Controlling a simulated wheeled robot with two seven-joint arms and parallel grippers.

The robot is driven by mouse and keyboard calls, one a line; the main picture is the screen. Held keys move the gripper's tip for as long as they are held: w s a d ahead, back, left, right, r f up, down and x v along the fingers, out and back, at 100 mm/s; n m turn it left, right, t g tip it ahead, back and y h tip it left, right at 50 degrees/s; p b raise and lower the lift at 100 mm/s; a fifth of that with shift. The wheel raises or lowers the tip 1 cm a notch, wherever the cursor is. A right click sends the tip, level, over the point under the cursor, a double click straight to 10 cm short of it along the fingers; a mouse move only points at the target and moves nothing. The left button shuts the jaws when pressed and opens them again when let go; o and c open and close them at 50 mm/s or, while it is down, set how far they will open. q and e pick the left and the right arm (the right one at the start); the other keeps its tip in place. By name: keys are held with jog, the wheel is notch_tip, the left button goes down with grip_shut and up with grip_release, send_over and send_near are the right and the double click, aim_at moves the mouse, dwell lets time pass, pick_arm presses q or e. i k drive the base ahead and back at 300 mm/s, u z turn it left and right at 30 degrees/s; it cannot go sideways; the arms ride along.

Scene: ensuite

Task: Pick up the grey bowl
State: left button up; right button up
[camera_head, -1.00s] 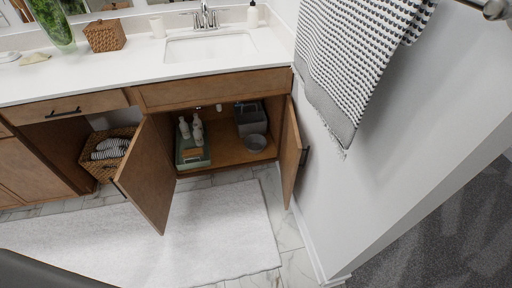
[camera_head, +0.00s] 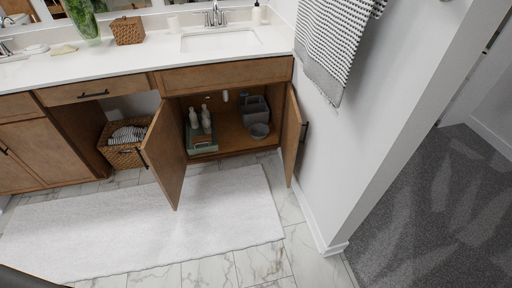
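The grey bowl (camera_head: 260,131) sits on the floor of the open cabinet (camera_head: 233,138) under the sink, near its right front side. A grey caddy (camera_head: 255,109) stands just behind it. Both cabinet doors stand open, the left door (camera_head: 165,155) and the right door (camera_head: 293,135), one on each side of the opening. Neither of my grippers shows in the view.
A green box (camera_head: 203,146) with white bottles (camera_head: 206,118) stands left of the bowl in the cabinet. A wicker basket (camera_head: 122,154) sits left of the left door. A white rug (camera_head: 150,225) covers the floor in front. The wall (camera_head: 350,150) closes off the right.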

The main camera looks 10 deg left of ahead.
aim_at(258, 132)
jog(key=k, duration=0.5)
jog(key=u, duration=0.9)
jog(key=i, duration=1.35)
jog(key=z, duration=0.35)
